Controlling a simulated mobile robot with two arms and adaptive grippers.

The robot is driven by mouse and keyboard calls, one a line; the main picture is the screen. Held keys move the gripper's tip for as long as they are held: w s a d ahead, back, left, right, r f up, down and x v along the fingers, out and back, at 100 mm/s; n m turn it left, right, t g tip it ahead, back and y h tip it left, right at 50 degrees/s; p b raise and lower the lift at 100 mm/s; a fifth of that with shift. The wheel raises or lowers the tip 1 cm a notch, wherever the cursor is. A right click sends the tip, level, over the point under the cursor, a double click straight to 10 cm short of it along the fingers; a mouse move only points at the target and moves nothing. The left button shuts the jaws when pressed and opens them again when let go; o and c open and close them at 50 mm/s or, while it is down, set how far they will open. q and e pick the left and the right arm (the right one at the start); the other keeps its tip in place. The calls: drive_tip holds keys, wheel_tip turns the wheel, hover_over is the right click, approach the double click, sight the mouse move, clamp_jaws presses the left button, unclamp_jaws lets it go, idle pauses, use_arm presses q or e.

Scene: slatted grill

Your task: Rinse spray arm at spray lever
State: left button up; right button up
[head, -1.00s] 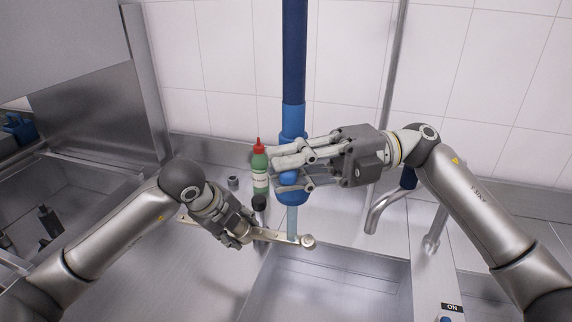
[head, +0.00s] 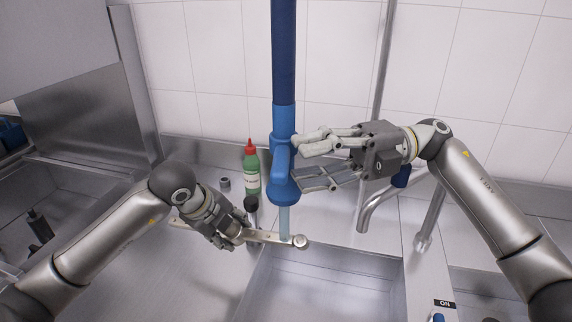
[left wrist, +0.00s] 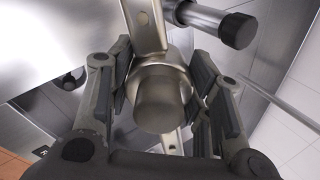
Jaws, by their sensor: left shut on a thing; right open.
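The metal spray arm (head: 270,237) is a flat bar with a round end. My left gripper (head: 236,236) is shut on its hub, which shows between the fingers in the left wrist view (left wrist: 160,98). The bar's right end lies under the blue spray head, over the sink's back left edge. The blue sprayer (head: 284,180) hangs upright with its lever (head: 281,160) at the front; a pale blue stream (head: 284,222) comes out below it. My right gripper (head: 325,160) is open just right of the sprayer, its fingers pointing left at it.
The sink basin (head: 325,285) is below and right of the spray arm. A green bottle with a red cap (head: 251,172) stands behind on the counter. A metal faucet (head: 380,203) is at the right, near an ON switch panel (head: 445,303). Another basin lies at the far left.

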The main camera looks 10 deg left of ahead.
drive_tip(key=v, duration=0.7)
idle(0.6)
drive_tip(key=c, duration=0.4)
drive_tip(key=shift+s+d+f+n+t, duration=0.1)
drive_tip(key=shift+d+f+n+t, duration=0.25)
drive_tip(key=shift+n, duration=0.35)
drive_tip(key=c, duration=0.5)
drive_tip(key=d+n+t, duration=0.1)
drive_tip(key=n, duration=0.2)
drive_tip(key=s+d+n+t+y, duration=0.1)
drive_tip(key=d+n+t, duration=0.1)
drive_tip(key=n, duration=0.1)
drive_tip(key=s+d+f+n+t+y, duration=0.1)
drive_tip(key=d+n, duration=0.1)
drive_tip(key=n, duration=0.1)
drive_tip(key=shift+s+d+t, duration=0.25)
clamp_jaws()
drive_tip(key=s+a+n+t, duration=0.1)
drive_tip(key=s+a+n, duration=0.2)
drive_tip(key=a, duration=0.9)
drive_tip(key=shift+s+a+t+y, duration=0.2)
drive_tip(key=shift+a+t+y, duration=0.05)
drive_tip(key=shift+t+y, duration=0.05)
